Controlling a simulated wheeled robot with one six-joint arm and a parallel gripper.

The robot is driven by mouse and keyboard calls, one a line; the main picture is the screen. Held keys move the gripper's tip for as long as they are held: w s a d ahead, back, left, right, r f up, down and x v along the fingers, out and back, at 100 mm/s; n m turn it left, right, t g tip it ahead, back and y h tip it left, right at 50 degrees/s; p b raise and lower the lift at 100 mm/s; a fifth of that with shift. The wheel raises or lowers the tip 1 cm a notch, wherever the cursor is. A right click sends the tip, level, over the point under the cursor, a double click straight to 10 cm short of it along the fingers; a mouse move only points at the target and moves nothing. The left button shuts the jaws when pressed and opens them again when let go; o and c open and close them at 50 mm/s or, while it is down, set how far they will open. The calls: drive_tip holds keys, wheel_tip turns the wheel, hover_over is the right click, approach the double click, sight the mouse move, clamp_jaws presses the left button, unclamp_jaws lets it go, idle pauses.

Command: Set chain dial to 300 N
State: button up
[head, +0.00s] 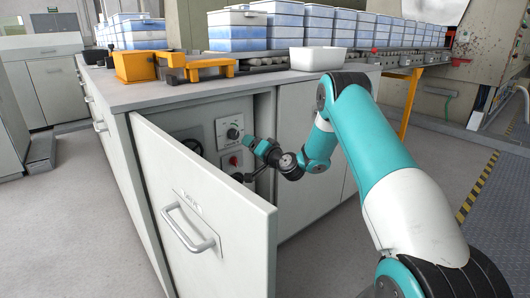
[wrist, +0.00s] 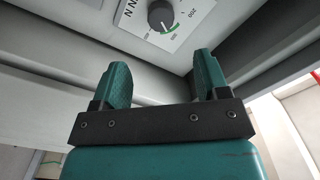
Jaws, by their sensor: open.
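The chain dial is a dark round knob (head: 233,132) on a light plate inside the open cabinet. In the wrist view the knob (wrist: 162,15) is near the top edge, with a green mark and scale numbers around it, including 200. The pointer's exact reading is too small to tell. My gripper (head: 251,144) is in front of the cabinet opening, just to the right of and below the dial. In the wrist view its two teal fingers (wrist: 163,78) are apart with nothing between them, and the knob lies beyond the fingertips, not touched.
The cabinet door (head: 200,215) stands open toward me, with its handle (head: 188,228). A red switch (head: 234,160) sits below the dial, and a dark handwheel (head: 192,146) is to its left.

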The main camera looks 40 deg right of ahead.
drive_tip(key=s, duration=0.6)
drive_tip(key=shift+b, duration=0.3)
drive_tip(key=shift+d, duration=0.1)
